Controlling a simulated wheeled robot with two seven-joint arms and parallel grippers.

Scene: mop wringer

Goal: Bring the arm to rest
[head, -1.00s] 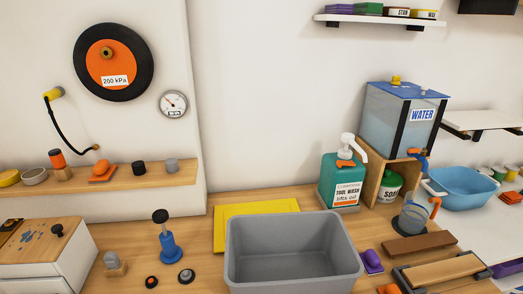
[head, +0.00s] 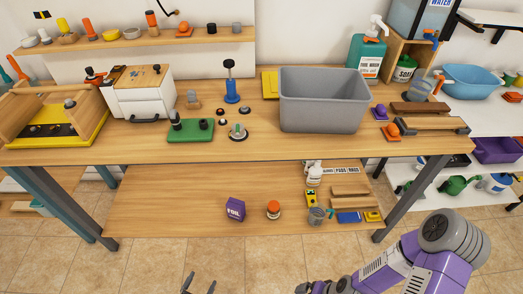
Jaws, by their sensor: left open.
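My left gripper (head: 199,284) shows at the bottom edge of the head view, left of centre. Its two dark fingertips are apart with nothing between them, over the tiled floor in front of the bench. My purple and grey right arm (head: 395,268) is folded low at the bottom right, in front of the bench. Its far end runs to the bottom edge, so I cannot make out its fingers. Both arms are clear of the things on the bench top.
The wooden bench (head: 310,148) carries a grey tub (head: 322,115), a white drawer box (head: 145,100), a green tray (head: 190,137) and a blue-based plunger (head: 231,92). A lower shelf (head: 170,205) holds a purple box (head: 235,209) and small jars. The tiled floor (head: 150,268) in front is free.

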